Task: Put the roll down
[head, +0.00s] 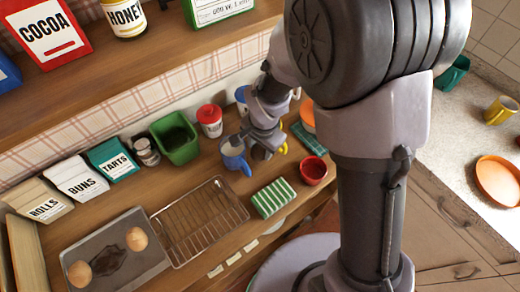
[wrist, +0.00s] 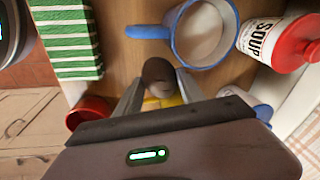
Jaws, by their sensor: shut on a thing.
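My gripper (wrist: 159,88) is shut on a small rounded brown thing with a paler underside, apparently a roll (wrist: 158,74). It is held between the two fingers above the wooden counter. In the head view my gripper (head: 262,148) is over the counter, right beside the blue mug (head: 233,156); the held roll cannot be made out there. Two other light brown rolls, one nearer the middle (head: 137,239) and one at the lower left (head: 79,274), lie on the grey baking tray (head: 160,262).
A wire rack (head: 200,222) lies empty right of the tray. A green striped box (head: 273,198), red bowl (head: 313,170), soup jar (head: 210,121) and green bin (head: 175,138) stand around. Something yellow shows beneath my gripper. A shelf overhangs the back.

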